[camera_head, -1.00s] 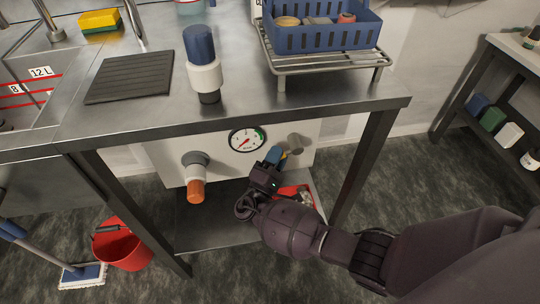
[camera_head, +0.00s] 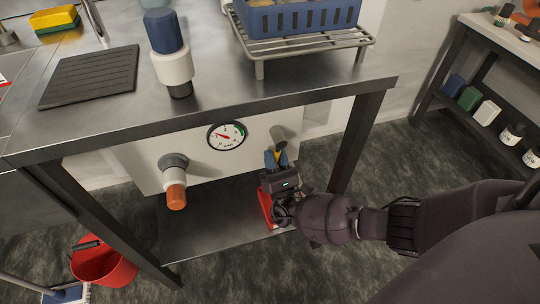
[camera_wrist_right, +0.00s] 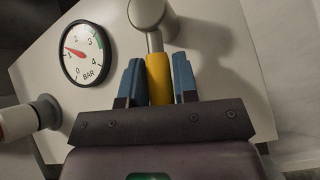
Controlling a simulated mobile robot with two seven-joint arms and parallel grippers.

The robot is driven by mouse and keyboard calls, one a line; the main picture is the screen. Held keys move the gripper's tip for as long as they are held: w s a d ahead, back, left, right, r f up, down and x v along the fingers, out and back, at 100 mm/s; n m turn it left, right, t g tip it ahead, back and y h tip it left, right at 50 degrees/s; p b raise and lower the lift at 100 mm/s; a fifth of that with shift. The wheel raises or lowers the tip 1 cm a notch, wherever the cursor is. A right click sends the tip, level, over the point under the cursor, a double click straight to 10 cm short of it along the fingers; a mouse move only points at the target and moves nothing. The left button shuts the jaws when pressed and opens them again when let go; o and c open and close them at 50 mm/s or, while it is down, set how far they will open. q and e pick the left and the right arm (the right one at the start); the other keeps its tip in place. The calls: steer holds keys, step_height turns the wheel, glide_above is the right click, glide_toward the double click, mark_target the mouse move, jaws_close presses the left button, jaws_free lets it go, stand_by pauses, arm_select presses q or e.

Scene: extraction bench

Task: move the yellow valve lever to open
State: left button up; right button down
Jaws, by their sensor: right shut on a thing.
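The yellow valve lever (camera_wrist_right: 159,82) hangs from a grey metal stem and round knob (camera_wrist_right: 152,14) on a pale panel under the bench. It points roughly straight down in the wrist view. My right gripper (camera_head: 276,159) is shut on the lever, with a blue finger on each side; the gripper also shows in the wrist view (camera_wrist_right: 159,75). In the head view the fingers hide most of the lever. My left gripper is not in view.
A pressure gauge (camera_wrist_right: 83,53) marked BAR is left of the lever, its red needle near 1. An orange-tipped fitting (camera_head: 175,194) sticks out further left. The bench top (camera_head: 215,95) overhangs the panel, and a bench leg (camera_head: 355,143) stands to the right.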

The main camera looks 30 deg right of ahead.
steer(key=shift+s+d+f+n+t+y, duration=0.1)
steer(key=shift+d+n+t+y, duration=0.1)
steer(key=shift+n+y, duration=0.75)
steer(key=shift+s+d+r+n+t+y, duration=0.1)
steer(key=shift+d+n+t+y, duration=0.1)
steer(key=shift+n+y, duration=0.7)
steer(key=shift+d+f+n+t+y, duration=0.1)
steer(key=shift+d+n+y, duration=0.1)
steer(key=shift+n+y, duration=0.75)
steer(key=shift+d+n+y, duration=0.1)
steer(key=shift+n+y, duration=0.4)
steer(key=c, duration=0.9)
jaws_free()
steer(key=b+v, duration=0.1)
steer(key=v, duration=0.9)
steer(key=shift+s+f, duration=0.3)
steer(key=shift+s, duration=0.1)
